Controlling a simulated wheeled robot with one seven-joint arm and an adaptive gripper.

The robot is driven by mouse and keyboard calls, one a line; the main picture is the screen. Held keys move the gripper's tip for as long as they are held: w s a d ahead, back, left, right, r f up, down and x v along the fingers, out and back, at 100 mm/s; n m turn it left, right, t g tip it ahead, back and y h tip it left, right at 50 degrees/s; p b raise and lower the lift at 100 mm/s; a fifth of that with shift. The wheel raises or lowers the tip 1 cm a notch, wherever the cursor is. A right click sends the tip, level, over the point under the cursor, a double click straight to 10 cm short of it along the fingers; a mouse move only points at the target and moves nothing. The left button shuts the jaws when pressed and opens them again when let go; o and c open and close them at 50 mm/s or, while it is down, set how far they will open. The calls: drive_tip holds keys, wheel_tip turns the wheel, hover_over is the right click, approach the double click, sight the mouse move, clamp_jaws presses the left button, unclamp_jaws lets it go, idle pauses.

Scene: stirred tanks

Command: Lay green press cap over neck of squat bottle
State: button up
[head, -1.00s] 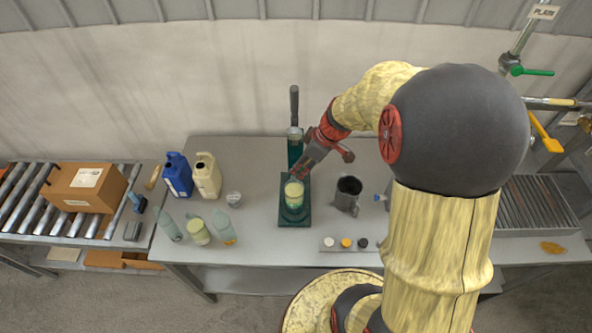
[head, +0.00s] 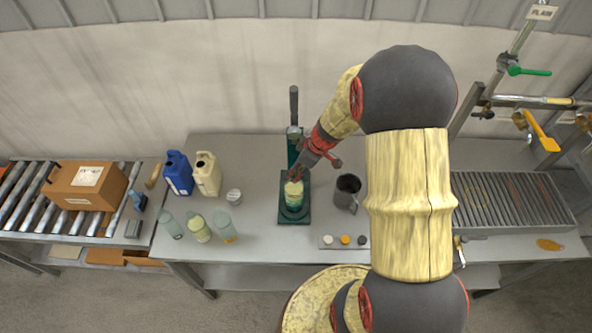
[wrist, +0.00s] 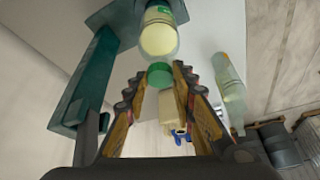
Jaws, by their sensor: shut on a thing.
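The squat bottle (head: 294,196), pale yellow-green with a green label, stands on the dark green press base (head: 284,216). It also shows in the wrist view (wrist: 159,38). My gripper (head: 298,176) is over the bottle's top, beside the press column. In the wrist view my gripper (wrist: 160,75) is shut on the green press cap (wrist: 160,73), held between the fingertips. The cap is close to the bottle's end there; I cannot tell whether they touch. The bottle's neck is hidden.
The press column (head: 294,140) stands just behind the bottle. A dark grey mug (head: 347,191) is to the right, and a strip with small caps (head: 345,241) is in front. Several bottles (head: 199,228), a blue jug (head: 178,174) and a cream jug (head: 207,176) stand left.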

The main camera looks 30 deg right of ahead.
drive_tip(key=shift+f+b, duration=0.65)
drive_tip(key=shift+b, duration=0.35)
drive_tip(key=o, duration=0.7)
drive_tip(key=shift+c, duration=0.2)
drive_tip(key=shift+r, duration=0.1)
drive_tip(key=shift+r+p, duration=0.7)
drive_tip(key=shift+p, duration=0.55)
drive_tip(key=b+v, duration=0.2)
drive_tip(key=v, duration=0.9)
drive_tip(key=s+a+r+m+h, duration=0.15)
drive_tip(key=s+a+r, duration=0.35)
drive_tip(key=a+r, duration=0.55)
drive_tip(key=s+a+r+m+t, duration=0.1)
drive_tip(key=s+a+r+m, duration=0.1)
drive_tip(key=s, duration=0.3)
drive_tip(key=s+a+r+m+h, duration=0.1)
drive_tip(key=s+a+r+m, duration=0.2)
drive_tip(key=s+a+r, duration=0.1)
drive_tip(key=shift+s+a+r+t, duration=0.25)
drive_tip(key=shift+s+a+t, duration=0.2)
drive_tip(key=shift+s, duration=0.65)
